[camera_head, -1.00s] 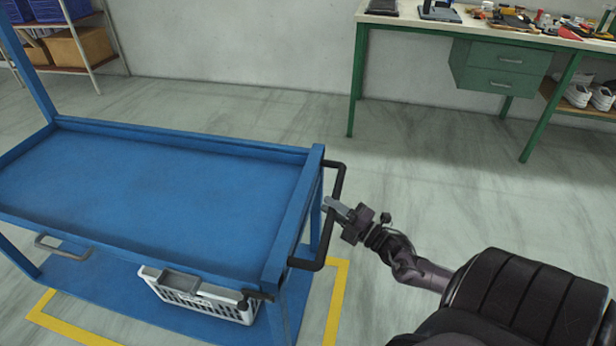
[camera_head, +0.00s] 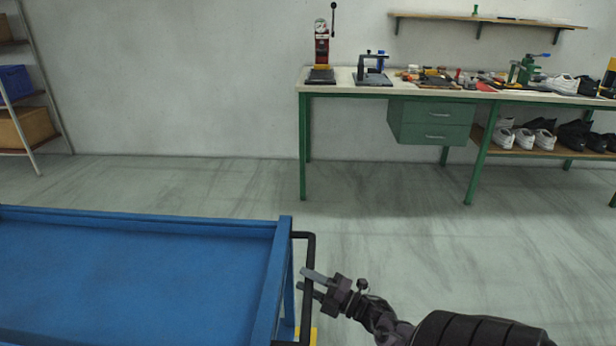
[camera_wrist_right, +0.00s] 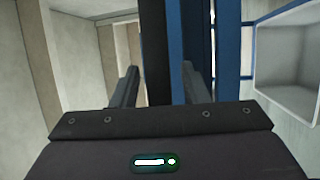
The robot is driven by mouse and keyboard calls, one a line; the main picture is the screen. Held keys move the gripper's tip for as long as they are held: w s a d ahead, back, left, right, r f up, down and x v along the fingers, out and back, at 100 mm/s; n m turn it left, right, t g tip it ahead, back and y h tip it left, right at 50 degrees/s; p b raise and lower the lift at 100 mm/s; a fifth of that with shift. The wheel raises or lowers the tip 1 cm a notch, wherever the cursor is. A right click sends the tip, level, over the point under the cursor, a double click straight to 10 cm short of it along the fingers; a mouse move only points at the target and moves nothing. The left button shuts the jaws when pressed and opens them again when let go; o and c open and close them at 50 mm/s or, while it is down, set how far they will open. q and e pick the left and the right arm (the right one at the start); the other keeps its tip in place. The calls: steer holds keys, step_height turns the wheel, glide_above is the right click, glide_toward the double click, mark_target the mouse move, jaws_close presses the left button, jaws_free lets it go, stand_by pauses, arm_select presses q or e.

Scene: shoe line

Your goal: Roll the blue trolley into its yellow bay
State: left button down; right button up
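The blue trolley (camera_head: 130,275) fills the lower left of the head view; its lower part is out of frame. Its black handle (camera_head: 311,262) is on the right end. My right gripper (camera_head: 301,277) is at this handle, with its two fingers apart and their tips overlapping the bar. In the right wrist view a dark bar (camera_wrist_right: 157,55) shows between the open fingers, with blue trolley parts (camera_wrist_right: 228,40) beside it. I cannot tell whether a finger touches the bar. A small piece of yellow floor marking (camera_head: 313,336) shows by the trolley's right end. My left gripper is not in view.
A green workbench (camera_head: 303,150) with tools and shoes stands at the back right. A shelf rack (camera_head: 38,90) with boxes is at the far left. The floor (camera_head: 400,220) between the trolley and the bench is clear. A pale bin (camera_wrist_right: 285,65) shows in the wrist view.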

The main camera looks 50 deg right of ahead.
steer(key=v, duration=0.7)
steer(key=shift+s, duration=0.4)
steer(key=shift+d+f, duration=0.1)
steer(key=shift+d, duration=0.05)
